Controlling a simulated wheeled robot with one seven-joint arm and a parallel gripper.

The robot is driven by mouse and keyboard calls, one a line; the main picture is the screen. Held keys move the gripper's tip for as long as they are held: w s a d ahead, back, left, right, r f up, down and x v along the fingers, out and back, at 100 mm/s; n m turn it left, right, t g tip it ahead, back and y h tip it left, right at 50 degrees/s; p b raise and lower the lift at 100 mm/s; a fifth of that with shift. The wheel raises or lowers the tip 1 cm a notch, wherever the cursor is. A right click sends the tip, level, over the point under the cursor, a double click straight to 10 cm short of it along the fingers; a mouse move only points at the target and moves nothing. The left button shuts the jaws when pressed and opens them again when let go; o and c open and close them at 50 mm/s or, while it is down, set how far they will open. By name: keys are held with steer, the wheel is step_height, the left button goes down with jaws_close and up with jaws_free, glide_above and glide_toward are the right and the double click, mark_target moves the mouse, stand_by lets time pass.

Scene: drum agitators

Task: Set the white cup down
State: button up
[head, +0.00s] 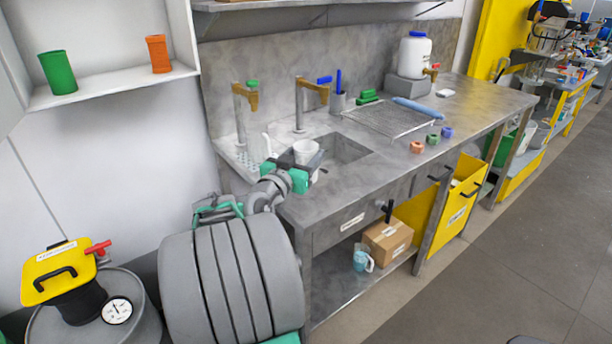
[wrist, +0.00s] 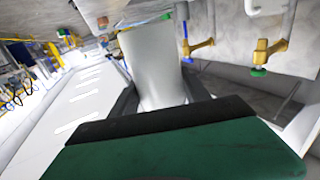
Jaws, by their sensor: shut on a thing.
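The white cup (head: 305,151) is in my gripper (head: 308,163) above the left side of the sink in the head view. In the wrist view the cup (wrist: 156,62) stands between the two dark fingers of my gripper (wrist: 165,95), which are shut on it. The cup's lower part is partly hidden by the gripper. I cannot tell whether its base touches anything.
The grey counter (head: 420,170) holds a sink (head: 342,147), two taps, a wire rack (head: 385,121), a white canister (head: 413,55) and small coloured pieces. A shelf (head: 120,85) at left holds a green cup (head: 58,72) and an orange cup (head: 158,54).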

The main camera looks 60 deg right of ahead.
steer(key=shift+w+d+f, duration=0.4)
steer(key=shift+d+f, duration=0.45)
steer(key=shift+f, duration=0.7)
steer(key=shift+w+d+f, duration=0.35)
steer(key=shift+d+f, duration=0.55)
steer(key=shift+f, duration=0.7)
steer(key=shift+w+d+f, duration=0.4)
steer(key=shift+d+f, duration=0.45)
steer(key=shift+f, duration=0.7)
steer(key=shift+f, duration=0.2)
steer(key=o, duration=1.3)
steer(key=shift+r, duration=0.1)
steer(key=shift+r, duration=0.1)
